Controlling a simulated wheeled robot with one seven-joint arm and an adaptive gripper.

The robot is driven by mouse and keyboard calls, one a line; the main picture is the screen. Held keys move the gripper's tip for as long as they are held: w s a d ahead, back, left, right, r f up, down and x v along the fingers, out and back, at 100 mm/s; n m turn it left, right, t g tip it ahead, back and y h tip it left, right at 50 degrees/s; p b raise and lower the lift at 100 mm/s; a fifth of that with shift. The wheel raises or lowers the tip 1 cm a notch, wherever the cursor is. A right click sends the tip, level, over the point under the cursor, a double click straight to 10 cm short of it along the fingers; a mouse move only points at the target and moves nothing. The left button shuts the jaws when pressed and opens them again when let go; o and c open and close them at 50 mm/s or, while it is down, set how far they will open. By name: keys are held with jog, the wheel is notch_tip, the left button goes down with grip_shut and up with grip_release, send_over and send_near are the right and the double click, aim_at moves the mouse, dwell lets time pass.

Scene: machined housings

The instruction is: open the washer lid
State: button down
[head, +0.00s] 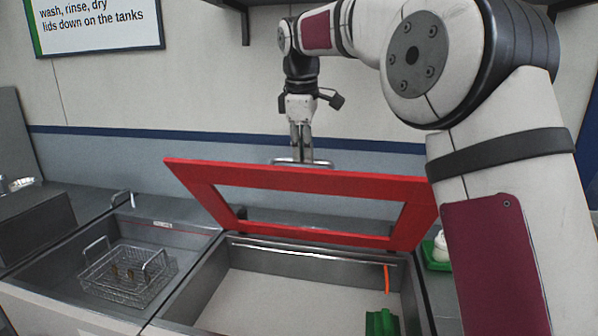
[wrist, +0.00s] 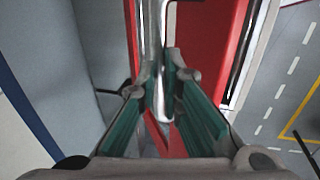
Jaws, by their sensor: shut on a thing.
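The washer lid (head: 300,179) is a red frame with a window opening, hinged at the back of the washer tank (head: 232,270). It stands tilted up and open, with the tank's inside in view below it. A metal bar handle (head: 287,161) sits at its top edge. My gripper (head: 302,157) is above the lid's top edge, shut on the handle. In the wrist view the green-padded fingers (wrist: 163,95) close around the shiny handle bar (wrist: 152,30), with the red lid behind it.
A sink-like tank (head: 200,240) on the left holds a wire basket (head: 130,275) with small brass-coloured parts. A green block (head: 381,322) and an orange strip (head: 387,278) are in the washer tank. A green tray (head: 432,258) with a white item stands at right. A sign (head: 98,22) hangs on the wall.

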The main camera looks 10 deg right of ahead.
jog(key=w+d+b, duration=0.1)
jog(key=w+d, duration=0.2)
jog(key=w, duration=0.3)
jog(key=shift+w+r+b, duration=0.15)
jog(key=shift+w+b, duration=0.1)
jog(key=shift+b, duration=0.15)
jog(key=shift+d, duration=0.15)
jog(key=c, duration=1.9)
grip_release()
jog(key=shift+o, duration=1.2)
jog(key=shift+w+d+f, duration=0.1)
jog(key=shift+w+f, duration=0.15)
jog(key=shift+w, duration=0.15)
jog(key=shift+s+a+r, duration=0.2)
jog(key=shift+a+r, duration=0.1)
jog(key=shift+r, duration=0.05)
jog(key=shift+s, duration=0.1)
jog(key=shift+s+a, duration=0.1)
